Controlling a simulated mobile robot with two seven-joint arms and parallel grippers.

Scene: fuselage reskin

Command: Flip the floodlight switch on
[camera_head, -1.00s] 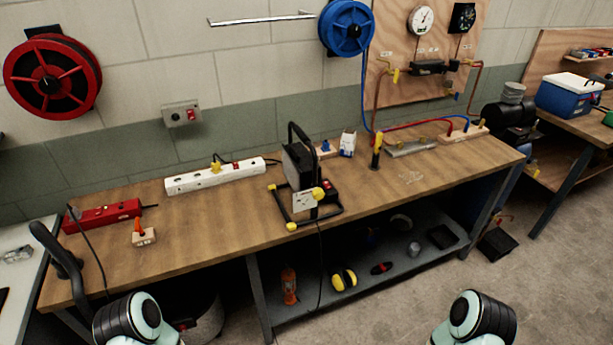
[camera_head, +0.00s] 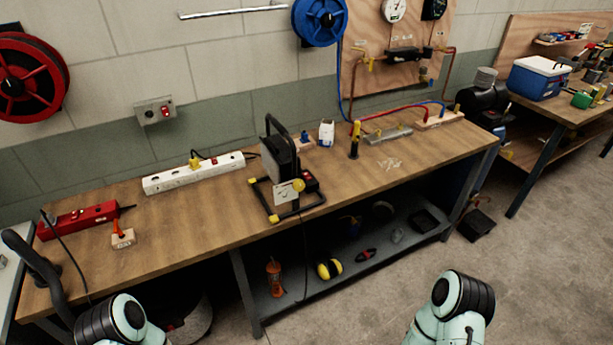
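The floodlight (camera_head: 279,160) stands on the wooden workbench, near its front edge, in a black frame with yellow feet. A small red switch (camera_head: 309,182) shows at the right side of its base; its on or off position is too small to tell. No lit lamp face shows from this side. My two arms reach in at the bottom of the head view, the left one at lower left and the right one at lower right. Only arm links show, well short of the floodlight. Neither gripper's fingers are in the picture.
A lower shelf (camera_head: 349,271) holds several items. A wall socket (camera_head: 154,112) is behind.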

